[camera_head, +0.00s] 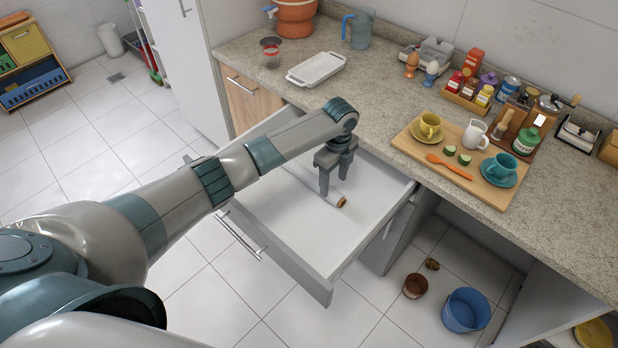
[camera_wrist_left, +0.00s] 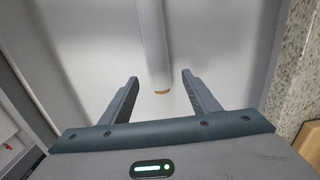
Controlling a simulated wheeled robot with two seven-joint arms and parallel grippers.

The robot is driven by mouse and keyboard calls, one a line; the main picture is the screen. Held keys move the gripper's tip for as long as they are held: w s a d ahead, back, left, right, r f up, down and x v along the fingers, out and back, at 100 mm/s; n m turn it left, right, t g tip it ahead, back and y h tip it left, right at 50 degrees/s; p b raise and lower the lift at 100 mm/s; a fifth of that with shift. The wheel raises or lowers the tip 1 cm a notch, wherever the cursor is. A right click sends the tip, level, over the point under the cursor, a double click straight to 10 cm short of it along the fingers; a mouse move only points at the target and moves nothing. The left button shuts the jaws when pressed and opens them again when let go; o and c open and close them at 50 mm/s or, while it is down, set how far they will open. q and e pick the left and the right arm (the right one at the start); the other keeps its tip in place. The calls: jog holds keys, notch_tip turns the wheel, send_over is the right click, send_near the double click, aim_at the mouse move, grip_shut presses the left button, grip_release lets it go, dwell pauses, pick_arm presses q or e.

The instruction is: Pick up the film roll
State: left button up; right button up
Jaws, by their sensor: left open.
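The film roll (camera_head: 333,197) is a long whitish tube with a brown core at its end, lying in the open drawer (camera_head: 289,218). My left gripper (camera_head: 324,190) is over the drawer, pointing down above the roll, and hides part of it in the head view. In the left wrist view the roll (camera_wrist_left: 153,45) comes down from the top edge. Its brown end lies between the two open fingers (camera_wrist_left: 160,88) of my left gripper, apart from both. I cannot tell the height gap exactly. My right gripper is not in view.
The counter (camera_head: 380,95) above the drawer holds a white tray (camera_head: 316,68), a wooden board (camera_head: 462,178) with cups, and several jars. A blue bucket (camera_head: 466,310) and a brown pot (camera_head: 415,286) stand on the floor at right. The rest of the drawer looks empty.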

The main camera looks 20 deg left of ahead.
aim_at(331, 190)
pick_arm(q)
jog(key=shift+a+f+p, duration=0.1)
jog(key=shift+f+p, duration=0.5)
notch_tip(331, 190, down, 3)
jog(key=shift+p, duration=0.45)
jog(key=shift+f, duration=0.5)
jog(key=shift+a, duration=0.1)
jog(key=c, duration=1.2)
